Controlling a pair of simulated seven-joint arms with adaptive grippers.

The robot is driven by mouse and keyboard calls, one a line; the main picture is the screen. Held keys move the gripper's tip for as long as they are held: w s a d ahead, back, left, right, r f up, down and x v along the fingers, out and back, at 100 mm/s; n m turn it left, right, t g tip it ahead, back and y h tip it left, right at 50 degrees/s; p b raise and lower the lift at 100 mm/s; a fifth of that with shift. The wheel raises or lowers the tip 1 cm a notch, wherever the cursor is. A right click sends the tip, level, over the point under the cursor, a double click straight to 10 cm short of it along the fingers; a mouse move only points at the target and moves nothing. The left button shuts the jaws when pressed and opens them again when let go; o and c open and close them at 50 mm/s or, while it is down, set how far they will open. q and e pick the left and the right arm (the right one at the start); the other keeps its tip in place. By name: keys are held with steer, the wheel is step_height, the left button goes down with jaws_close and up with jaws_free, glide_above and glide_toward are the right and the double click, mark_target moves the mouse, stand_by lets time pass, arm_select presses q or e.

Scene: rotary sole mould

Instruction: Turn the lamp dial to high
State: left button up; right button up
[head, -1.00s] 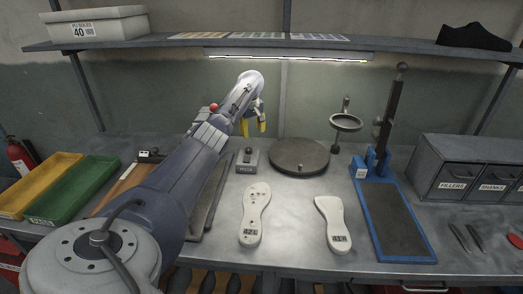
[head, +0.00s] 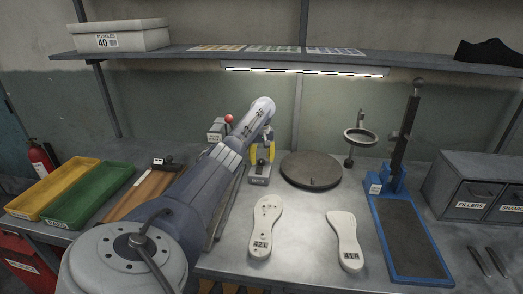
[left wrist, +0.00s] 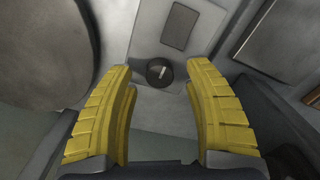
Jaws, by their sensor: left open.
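The lamp dial (left wrist: 160,72) is a small dark round knob with a pale pointer line, tilted slightly off upright in the left wrist view. It sits on a grey box (left wrist: 166,42) with a dark plate. In the head view this box (head: 259,181) stands on the bench beside the round turntable, and the gripper partly hides it. My left gripper (head: 262,158) has yellow fingers pointing down over the box. Its fingers are open, one on each side of the dial in the left wrist view, with gaps to it. My right gripper is out of view.
The round dark turntable (head: 311,170) lies just right of the box. Two pale soles (head: 265,226) lie in front. A ring stand (head: 360,136) and blue-based press (head: 409,240) stand right. The lit strip lamp (head: 305,70) hangs under the shelf.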

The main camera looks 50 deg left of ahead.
arm_select(q)
steer(key=shift+f, duration=0.7)
steer(key=shift+c, duration=0.4)
jaws_close()
